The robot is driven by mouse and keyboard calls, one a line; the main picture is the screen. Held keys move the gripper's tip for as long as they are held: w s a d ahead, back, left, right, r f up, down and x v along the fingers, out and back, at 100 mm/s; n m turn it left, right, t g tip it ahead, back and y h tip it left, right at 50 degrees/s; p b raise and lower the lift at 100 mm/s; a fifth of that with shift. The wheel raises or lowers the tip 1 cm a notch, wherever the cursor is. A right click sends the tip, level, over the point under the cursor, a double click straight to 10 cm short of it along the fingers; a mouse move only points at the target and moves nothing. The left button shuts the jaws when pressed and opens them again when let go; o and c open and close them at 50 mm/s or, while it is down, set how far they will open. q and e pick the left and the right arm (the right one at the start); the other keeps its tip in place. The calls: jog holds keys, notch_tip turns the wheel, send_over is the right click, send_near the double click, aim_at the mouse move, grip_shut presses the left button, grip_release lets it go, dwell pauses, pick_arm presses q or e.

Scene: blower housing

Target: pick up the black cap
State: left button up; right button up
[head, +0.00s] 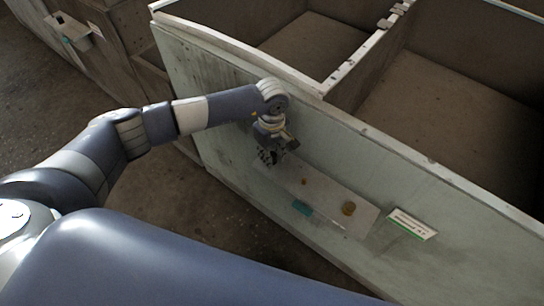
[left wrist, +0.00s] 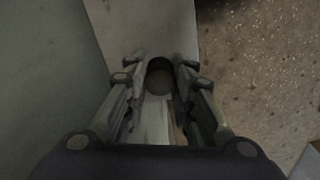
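The black cap (left wrist: 160,72) shows in the left wrist view as a dark round thing on the grey ledge, between the fingertips of my left gripper (left wrist: 160,78). The fingers stand apart on either side of it, and I see no clear contact. In the head view my left gripper (head: 269,155) points down at the left end of the ledge (head: 325,200), and the cap is hidden behind it there. My right gripper is not in view.
The ledge sticks out from the pale side wall of a large bin (head: 420,165). Open floor lies below.

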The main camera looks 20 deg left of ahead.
pick_arm(q)
jog(key=shift+r, duration=0.1)
dwell(0.3)
jog(key=shift+r+b, duration=0.35)
jog(key=shift+r, duration=0.25)
jog(key=shift+s+r+b, duration=0.2)
jog(key=shift+r, duration=0.35)
jog(key=shift+s+r+b, duration=0.15)
jog(key=shift+r+b, duration=0.05)
jog(key=shift+r, duration=0.3)
jog(key=s+d+r+b, duration=0.1)
jog(key=s+b, duration=0.2)
jog(key=s, duration=1.2)
jog(key=shift+s+d+r, duration=0.15)
jog(key=shift+r, duration=0.1)
